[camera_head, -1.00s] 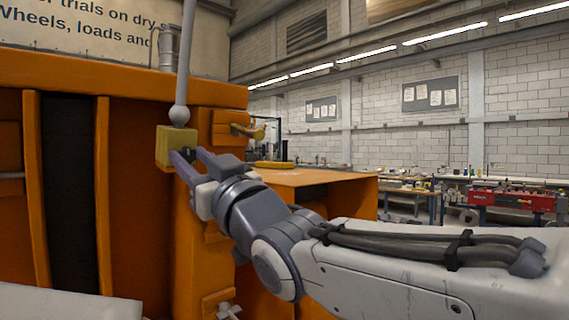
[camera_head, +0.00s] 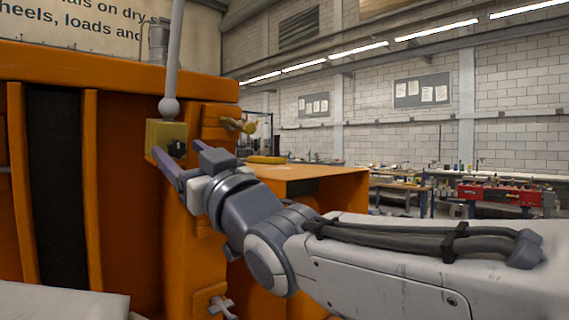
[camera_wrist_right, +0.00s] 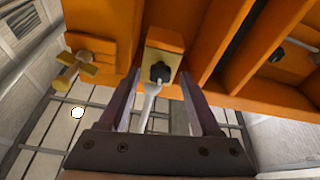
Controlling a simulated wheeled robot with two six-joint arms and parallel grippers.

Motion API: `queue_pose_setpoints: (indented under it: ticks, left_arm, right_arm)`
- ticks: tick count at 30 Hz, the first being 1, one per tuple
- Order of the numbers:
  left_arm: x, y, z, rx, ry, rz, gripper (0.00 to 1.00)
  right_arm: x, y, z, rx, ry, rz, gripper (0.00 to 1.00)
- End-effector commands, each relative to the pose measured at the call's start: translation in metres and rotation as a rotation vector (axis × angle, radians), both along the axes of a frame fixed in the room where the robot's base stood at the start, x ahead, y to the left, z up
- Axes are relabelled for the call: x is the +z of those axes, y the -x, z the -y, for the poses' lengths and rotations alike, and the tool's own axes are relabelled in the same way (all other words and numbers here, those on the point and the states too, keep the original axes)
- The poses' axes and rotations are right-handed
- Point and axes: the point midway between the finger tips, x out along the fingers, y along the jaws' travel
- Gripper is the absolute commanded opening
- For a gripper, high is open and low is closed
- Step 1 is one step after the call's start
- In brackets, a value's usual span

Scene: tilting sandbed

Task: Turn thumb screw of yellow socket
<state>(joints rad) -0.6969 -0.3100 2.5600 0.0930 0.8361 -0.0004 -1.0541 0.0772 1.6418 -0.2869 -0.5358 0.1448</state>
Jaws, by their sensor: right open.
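The yellow socket (camera_head: 157,134) is a block on the orange sandbed's corner, with a grey rod (camera_head: 172,70) standing up from it through a ball end. Its thumb screw (camera_head: 177,148) is a small black knob on the face toward my right arm. My right gripper (camera_head: 167,158) is open, its fingertips just below the knob in the head view. In the right wrist view the yellow socket (camera_wrist_right: 163,55) and black thumb screw (camera_wrist_right: 160,73) sit ahead, between and beyond the tips of the open right gripper (camera_wrist_right: 159,76). The fingers do not appear to touch the knob. My left gripper is not in view.
The orange sandbed wall (camera_head: 120,82) fills the left. A yellow wing-shaped handle (camera_head: 238,125) is beside the socket, also in the wrist view (camera_wrist_right: 75,68). A pale wing knob (camera_head: 221,306) is low on the corner. Workbenches stand far back right.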

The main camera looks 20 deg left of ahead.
Motion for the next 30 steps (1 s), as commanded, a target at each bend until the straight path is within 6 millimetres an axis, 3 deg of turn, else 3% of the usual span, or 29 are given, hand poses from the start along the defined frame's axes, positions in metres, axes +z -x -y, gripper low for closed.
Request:
queue_pose_setpoints:
  ticks: [15, 30]
  left_arm:
    - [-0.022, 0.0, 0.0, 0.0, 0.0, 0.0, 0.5]
    - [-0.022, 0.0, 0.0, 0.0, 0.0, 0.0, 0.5]
  right_arm:
    - [-0.033, 0.029, 0.079, -0.002, 0.0, -0.001, 0.65]
    - [-0.037, 0.032, 0.088, -0.001, 0.002, -0.001, 0.65]
